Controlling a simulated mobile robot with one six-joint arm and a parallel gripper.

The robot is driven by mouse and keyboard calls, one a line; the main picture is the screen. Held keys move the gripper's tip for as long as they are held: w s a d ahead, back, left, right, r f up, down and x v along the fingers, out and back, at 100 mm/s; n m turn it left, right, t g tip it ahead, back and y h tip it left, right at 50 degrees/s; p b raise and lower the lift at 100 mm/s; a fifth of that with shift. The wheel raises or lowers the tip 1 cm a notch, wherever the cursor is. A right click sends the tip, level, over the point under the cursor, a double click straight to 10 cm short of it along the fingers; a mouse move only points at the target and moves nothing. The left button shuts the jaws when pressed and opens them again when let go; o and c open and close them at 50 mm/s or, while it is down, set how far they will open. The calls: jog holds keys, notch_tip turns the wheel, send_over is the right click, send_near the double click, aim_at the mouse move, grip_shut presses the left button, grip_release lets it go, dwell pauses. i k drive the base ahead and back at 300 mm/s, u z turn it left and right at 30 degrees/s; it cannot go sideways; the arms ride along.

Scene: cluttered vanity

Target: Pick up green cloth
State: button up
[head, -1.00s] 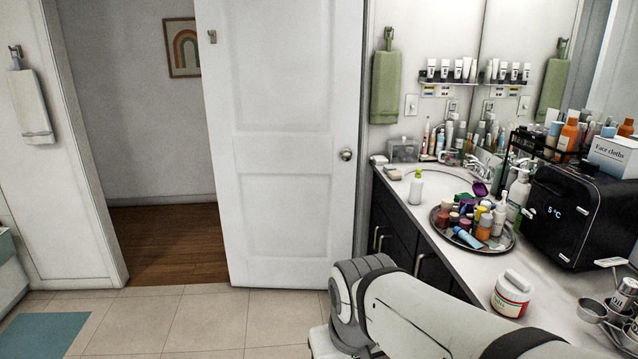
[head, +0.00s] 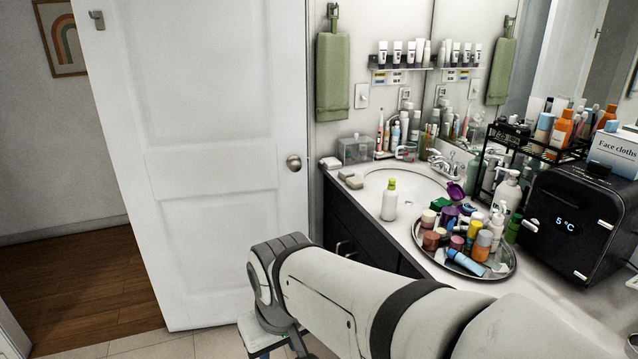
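A green cloth (head: 333,76) hangs folded from a hook on the wall between the door and the mirror, above the left end of the counter. Its reflection shows in the mirror to the right. My arm reaches in from the lower right, and its pale links fill the bottom middle of the head view. The arm is well below the cloth and apart from it. My gripper is not visible; the lower end of the arm runs out of the frame at the bottom.
A white door (head: 205,150) stands open at left. The counter holds a sink (head: 405,184), a white bottle with a green cap (head: 389,200), a round tray (head: 505,268) crowded with bottles, and a black mini fridge (head: 575,225). A small shelf of tubes (head: 404,66) is right of the cloth.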

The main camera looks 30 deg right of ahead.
aim_at(437, 205)
jog(key=u, duration=0.05)
jog(key=i, duration=2.95)
jog(key=z, duration=3.3)
jog(key=i, duration=1)
